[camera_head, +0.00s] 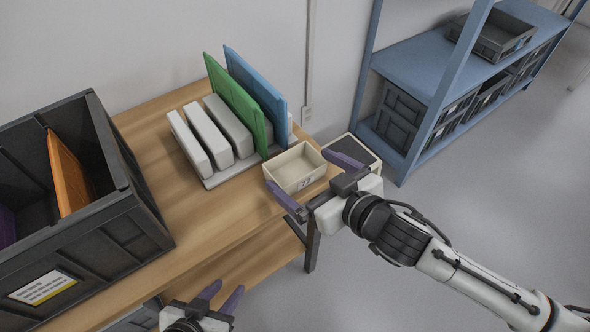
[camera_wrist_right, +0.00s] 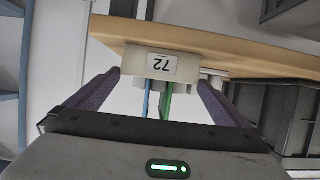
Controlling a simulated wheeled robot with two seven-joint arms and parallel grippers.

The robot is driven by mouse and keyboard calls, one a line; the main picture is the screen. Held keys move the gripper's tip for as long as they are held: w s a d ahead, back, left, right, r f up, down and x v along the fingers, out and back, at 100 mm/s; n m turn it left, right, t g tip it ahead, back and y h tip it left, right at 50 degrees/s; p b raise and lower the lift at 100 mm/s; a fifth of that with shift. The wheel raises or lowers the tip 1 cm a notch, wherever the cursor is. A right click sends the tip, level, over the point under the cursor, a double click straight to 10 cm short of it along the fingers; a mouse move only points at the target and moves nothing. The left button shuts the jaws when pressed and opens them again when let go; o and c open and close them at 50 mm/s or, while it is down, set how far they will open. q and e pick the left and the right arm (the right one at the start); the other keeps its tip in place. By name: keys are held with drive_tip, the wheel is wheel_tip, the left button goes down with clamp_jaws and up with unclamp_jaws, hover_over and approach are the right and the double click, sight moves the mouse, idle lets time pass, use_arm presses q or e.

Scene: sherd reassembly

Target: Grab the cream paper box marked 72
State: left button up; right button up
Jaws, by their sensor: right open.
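The cream paper box (camera_head: 296,170) is an open-topped tray on the right end of the wooden table, with a label reading 72 on its front. In the right wrist view the box (camera_wrist_right: 188,70) shows upside down, its label facing the camera. My right gripper (camera_head: 312,178) is open, with its purple fingers spread to either side of the box. In the right wrist view the fingers (camera_wrist_right: 155,98) flank the box, and I cannot tell whether they touch it. My left gripper (camera_head: 224,294) is low at the bottom of the head view, fingers apart and nothing between them.
A rack of white slabs with a green board (camera_head: 236,103) and a blue board (camera_head: 262,90) stands just left of the box. A black crate (camera_head: 128,228) with an orange board fills the table's left. A blue shelf (camera_head: 425,70) stands at the right. A dark-topped box (camera_head: 352,152) sits behind my right gripper.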

sight(285, 158)
drive_tip(key=x, duration=0.4)
drive_tip(key=shift+w+r, duration=0.1)
drive_tip(key=shift+r, duration=0.05)
drive_tip(key=c, duration=0.8)
